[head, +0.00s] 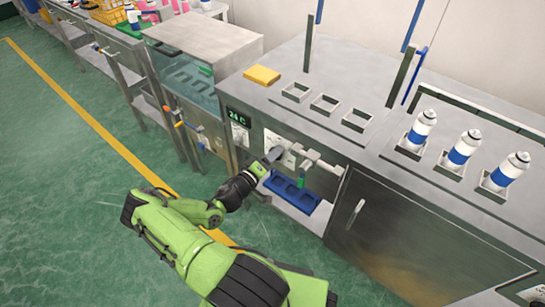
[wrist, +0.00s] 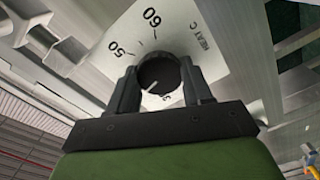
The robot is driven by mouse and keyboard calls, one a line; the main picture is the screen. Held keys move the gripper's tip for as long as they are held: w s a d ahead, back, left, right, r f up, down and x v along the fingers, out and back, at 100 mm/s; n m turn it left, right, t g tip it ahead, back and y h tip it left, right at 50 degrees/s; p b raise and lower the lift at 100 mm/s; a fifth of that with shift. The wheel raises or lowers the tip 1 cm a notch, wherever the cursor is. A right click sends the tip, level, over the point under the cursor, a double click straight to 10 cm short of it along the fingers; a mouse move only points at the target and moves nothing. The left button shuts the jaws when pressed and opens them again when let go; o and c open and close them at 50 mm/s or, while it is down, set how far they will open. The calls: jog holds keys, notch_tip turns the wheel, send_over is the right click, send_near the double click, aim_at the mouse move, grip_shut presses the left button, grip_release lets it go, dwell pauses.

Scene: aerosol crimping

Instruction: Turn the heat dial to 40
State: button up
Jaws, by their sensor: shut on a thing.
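The heat dial is a round dark knob (wrist: 160,75) on a white plate (wrist: 205,35) marked HEAT C, with 50 and 60 readable in the wrist view. My gripper (wrist: 155,85) is shut on the knob, one dark finger on each side. A white pointer line on the knob slants to the lower left in that view. The lower part of the scale is mostly hidden behind my gripper. In the head view my gripper (head: 272,155) is at the cabinet front and covers the knob. A display (head: 238,117) left of it appears to read 24 C.
A blue tray (head: 292,193) sits on a low shelf below the dial. Metal fittings (head: 318,160) stick out just right of my gripper. Three white-and-blue cans (head: 463,148) stand in holders on the counter. Green floor is open at the left.

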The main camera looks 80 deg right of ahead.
jog(key=shift+m, duration=1)
jog(key=o, duration=1)
jog(key=shift+o, duration=0.2)
jog(key=p+v, duration=0.2)
jog(key=v, duration=1.4)
jog(key=shift+d, duration=0.1)
